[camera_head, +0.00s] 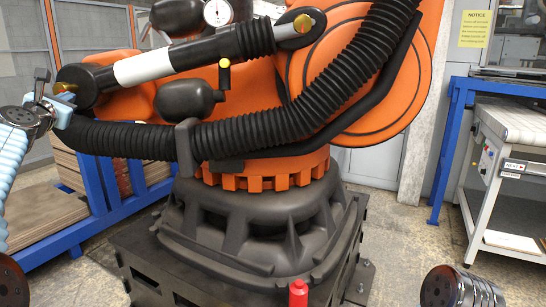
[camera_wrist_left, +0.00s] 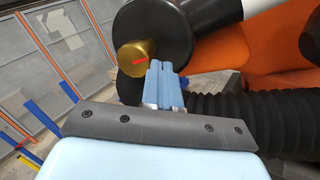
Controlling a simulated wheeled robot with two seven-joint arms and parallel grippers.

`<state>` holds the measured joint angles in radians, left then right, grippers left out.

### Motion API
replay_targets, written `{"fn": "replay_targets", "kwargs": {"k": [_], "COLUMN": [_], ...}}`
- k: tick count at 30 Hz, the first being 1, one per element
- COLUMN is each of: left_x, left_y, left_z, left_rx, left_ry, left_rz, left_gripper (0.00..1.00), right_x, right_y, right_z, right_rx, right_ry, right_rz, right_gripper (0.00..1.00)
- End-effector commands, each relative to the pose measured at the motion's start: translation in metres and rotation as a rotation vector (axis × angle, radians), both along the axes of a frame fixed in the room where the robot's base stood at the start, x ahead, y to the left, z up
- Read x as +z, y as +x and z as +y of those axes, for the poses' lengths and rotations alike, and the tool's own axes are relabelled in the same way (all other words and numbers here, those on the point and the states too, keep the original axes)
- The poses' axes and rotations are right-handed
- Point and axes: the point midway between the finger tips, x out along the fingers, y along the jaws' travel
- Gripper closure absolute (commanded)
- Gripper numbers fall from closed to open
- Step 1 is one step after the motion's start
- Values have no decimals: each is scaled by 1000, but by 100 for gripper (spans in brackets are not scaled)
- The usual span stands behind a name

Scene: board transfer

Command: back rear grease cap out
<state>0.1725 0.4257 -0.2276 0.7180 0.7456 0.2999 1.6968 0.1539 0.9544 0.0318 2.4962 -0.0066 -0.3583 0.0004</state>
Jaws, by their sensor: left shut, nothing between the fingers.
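A brass-coloured grease cap (camera_wrist_left: 137,58) with a red mark sits on the end of a black cylinder in the left wrist view. In the head view a gold cap (camera_head: 65,87) shows small at the left end of the robot's upper rod, partly hidden. My left gripper (camera_head: 64,106) is just below it at the left of the picture. In the left wrist view my left gripper (camera_wrist_left: 162,65) has its blue fingers together and empty, beside the cap's right edge in the picture. I cannot tell whether they touch it. My right gripper is not in view.
Another gold cap with a red mark (camera_head: 303,23) sits at the rod's right end, and a yellow-topped cap (camera_head: 224,63) in the middle. A black ribbed hose (camera_head: 240,132) runs below the rod. A red bottle-like thing (camera_head: 298,293) stands at the front.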

Motion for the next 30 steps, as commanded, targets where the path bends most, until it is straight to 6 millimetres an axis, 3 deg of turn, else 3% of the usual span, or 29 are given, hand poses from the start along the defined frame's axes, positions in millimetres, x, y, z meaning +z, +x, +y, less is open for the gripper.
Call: {"fn": "replay_targets", "kwargs": {"k": [30], "left_x": [14], "left_y": [0], "left_z": [-4], "left_rx": [2], "left_ry": [1], "left_rz": [0], "left_gripper": [100], "right_x": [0], "right_y": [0], "right_z": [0], "right_rx": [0], "right_ry": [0], "right_rz": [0], "right_gripper": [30]}}
